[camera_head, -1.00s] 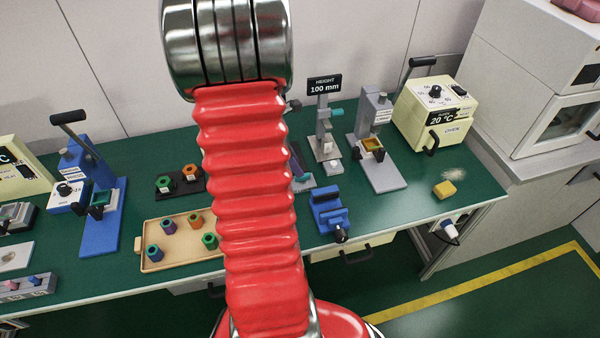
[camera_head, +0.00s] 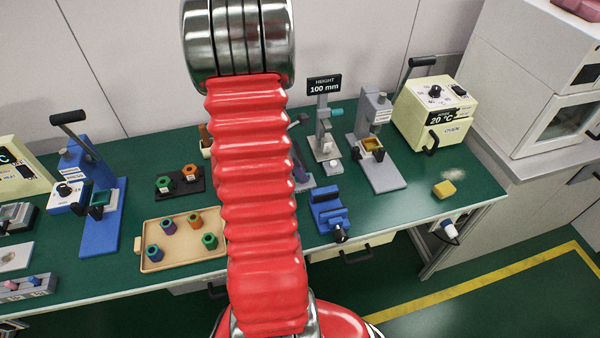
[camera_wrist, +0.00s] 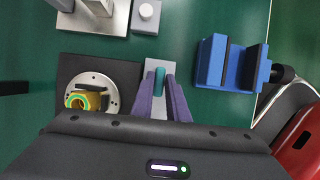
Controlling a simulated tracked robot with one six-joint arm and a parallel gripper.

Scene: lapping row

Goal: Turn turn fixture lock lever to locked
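The turn fixture (camera_wrist: 68,72) is a dark plate with a round metal disc, lower left in the wrist view. An orange-yellow part with a green ring (camera_wrist: 85,98) sits on the disc. To its right is a light grey strip with an upright teal handle (camera_wrist: 160,78), which appears to be the lock lever. My gripper (camera_wrist: 162,84) has two purple-grey fingers, one on each side of the teal handle. Narrow gaps seem to show beside the handle, so the fingers look open around it; contact cannot be told. In the head view my arm hides most of the fixture.
A blue vise (camera_wrist: 232,66) stands close right of the fingers; it also shows in the head view (camera_head: 328,208). The height gauge (camera_head: 325,140) and a grey press (camera_head: 375,150) stand behind. A tan tray (camera_head: 150,232) with several coloured parts lies left.

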